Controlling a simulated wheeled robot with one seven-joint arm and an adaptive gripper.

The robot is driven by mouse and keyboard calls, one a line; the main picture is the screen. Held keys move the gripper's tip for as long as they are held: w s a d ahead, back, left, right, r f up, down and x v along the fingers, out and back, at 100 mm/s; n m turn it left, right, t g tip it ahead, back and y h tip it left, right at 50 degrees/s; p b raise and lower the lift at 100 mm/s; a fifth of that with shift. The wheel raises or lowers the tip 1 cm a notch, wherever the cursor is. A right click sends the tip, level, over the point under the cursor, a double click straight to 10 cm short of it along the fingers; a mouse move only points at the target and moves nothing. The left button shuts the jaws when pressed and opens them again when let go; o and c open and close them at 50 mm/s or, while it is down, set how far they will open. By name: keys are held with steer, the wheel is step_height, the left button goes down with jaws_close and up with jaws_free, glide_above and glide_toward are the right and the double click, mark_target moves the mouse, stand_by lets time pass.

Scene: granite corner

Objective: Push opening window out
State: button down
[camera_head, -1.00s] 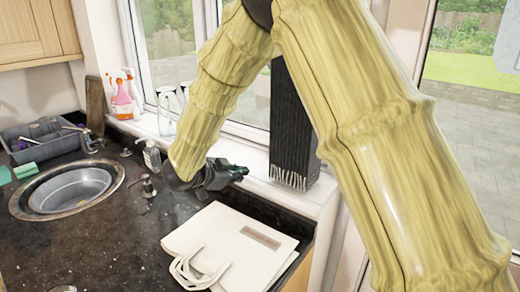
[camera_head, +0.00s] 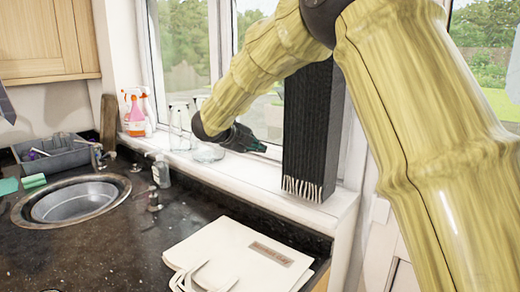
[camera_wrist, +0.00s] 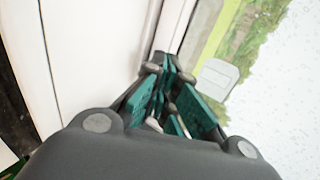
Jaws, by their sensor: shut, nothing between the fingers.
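The window (camera_head: 184,52) has white frames and clear panes with greenery outside, and stands behind the sill (camera_head: 185,158). It looks shut, but my arm hides part of it. My gripper (camera_head: 262,147) is shut and empty, above the sill and close to the lower window frame, just left of a black hanging thing. In the wrist view my gripper (camera_wrist: 168,82) points along the white frame (camera_wrist: 168,28), with the glass pane (camera_wrist: 275,85) at its right. I cannot tell whether the fingertips touch the frame.
A black fringed scarf-like thing (camera_head: 312,130) stands right of my gripper. Glass jars (camera_head: 180,130) and spray bottles (camera_head: 136,112) stand on the sill at left. A white bag (camera_head: 235,250) lies on the dark counter, with a sink (camera_head: 75,202) at left.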

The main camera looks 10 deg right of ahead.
mark_target(281, 152)
steer(key=x, duration=0.7)
steer(key=shift+f+p, duration=0.1)
steer(key=shift+p, duration=0.25)
steer(key=w+d, duration=0.2)
steer(key=shift+w+d+f+p, duration=0.1)
steer(key=shift+d+p, duration=0.2)
steer(key=shift+d, duration=0.05)
steer(key=shift+w+d, duration=0.4)
steer(key=shift+d, duration=0.15)
